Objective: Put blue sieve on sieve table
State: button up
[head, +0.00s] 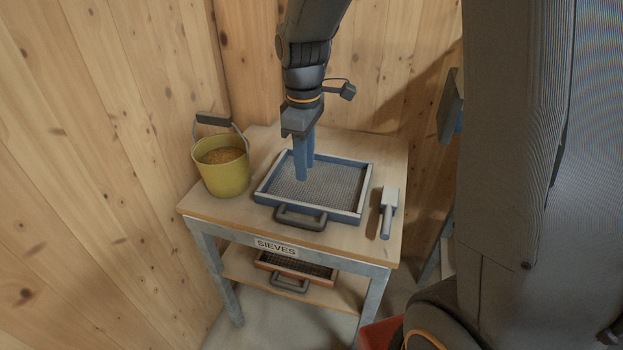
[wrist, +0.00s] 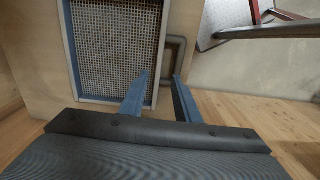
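The blue sieve (head: 316,185), with a pale-topped blue frame and grey mesh, lies flat on the wooden top of the sieve table (head: 353,243), which is labelled SIEVES. Its dark handle (head: 300,217) points to the table's front edge. In the wrist view the sieve (wrist: 115,45) fills the upper left, with its handle (wrist: 178,58) just beyond the fingertips. My gripper (head: 303,177) points down above the sieve, in front of its mesh in the head view. In the wrist view its blue fingers (wrist: 160,74) are apart with nothing between them.
A yellow bucket of grain (head: 222,166) stands on the table left of the sieve. A scoop or brush (head: 387,212) lies close to its right. An orange sieve (head: 295,268) sits on the lower shelf. Wooden walls close in behind and to the left.

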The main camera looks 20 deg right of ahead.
jog(key=s+d+f+m, duration=0.1)
jog(key=s+d+m, duration=0.1)
jog(key=s+m, duration=0.3)
jog(key=s+d+f+m, duration=0.1)
jog(key=s+f+m, duration=0.1)
jog(key=s+m, duration=0.4)
jog(key=s, duration=0.2)
jog(key=shift+s+d+t, duration=0.4)
